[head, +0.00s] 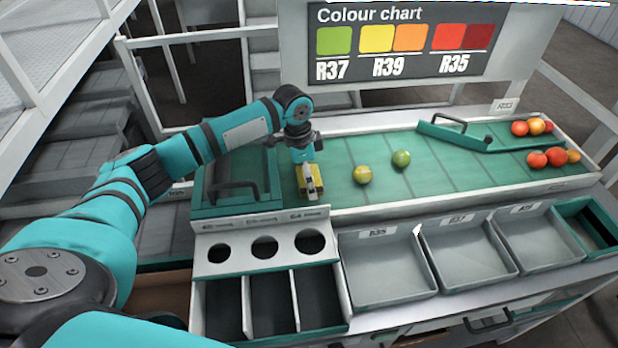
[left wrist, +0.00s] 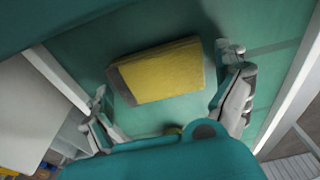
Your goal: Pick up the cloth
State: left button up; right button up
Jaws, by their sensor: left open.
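The cloth is a folded yellow pad with a grey edge. It lies on the green belt, below my left gripper in the head view, where the cloth (head: 316,173) is partly hidden by a finger. In the left wrist view the cloth (left wrist: 168,76) lies flat and slightly tilted across the picture. My left gripper (head: 308,182) points down over it. In the left wrist view the left gripper (left wrist: 163,72) is open, with one finger on each side of the cloth. Contact cannot be made out. My right gripper is not in view.
A yellow tomato (head: 362,174) and a green tomato (head: 401,158) lie on the belt to the right. Red and orange tomatoes (head: 537,159) sit beyond a green diverter bar (head: 455,138). Grey trays (head: 385,290) and a sizing plate with holes (head: 215,262) stand in front.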

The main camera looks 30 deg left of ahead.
pick_arm(q)
jog(key=shift+c, duration=0.3)
jog(key=c, duration=0.8)
